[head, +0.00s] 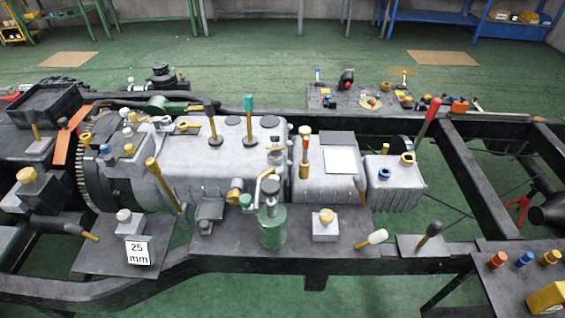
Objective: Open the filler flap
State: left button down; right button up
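Neither of my grippers shows in the head view. I cannot tell for sure which part is the filler flap. A green canister (272,230) with a grey top and a bent grey pipe stands on the dark plate in front of the gearbox. A dark grey flat piece (337,138) lies at the back of the gearbox top, behind a white sheet (340,161). An orange strip (63,147) stands tilted at the left. None of these is clearly a flap, and no open hatch is visible.
The grey gearbox (220,155) fills the middle, with several upright levers. A "25 mm" block (139,252) stands front left. A red-handled lever (429,117) rises at the right. A side plate (525,280) with coloured caps is front right. Green floor behind is mostly clear.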

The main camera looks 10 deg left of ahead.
aim_at(274, 139)
jog(key=k+j+z, duration=0.15)
jog(key=z, duration=0.3)
jog(key=k+j+z, duration=0.25)
jog(key=z, duration=0.2)
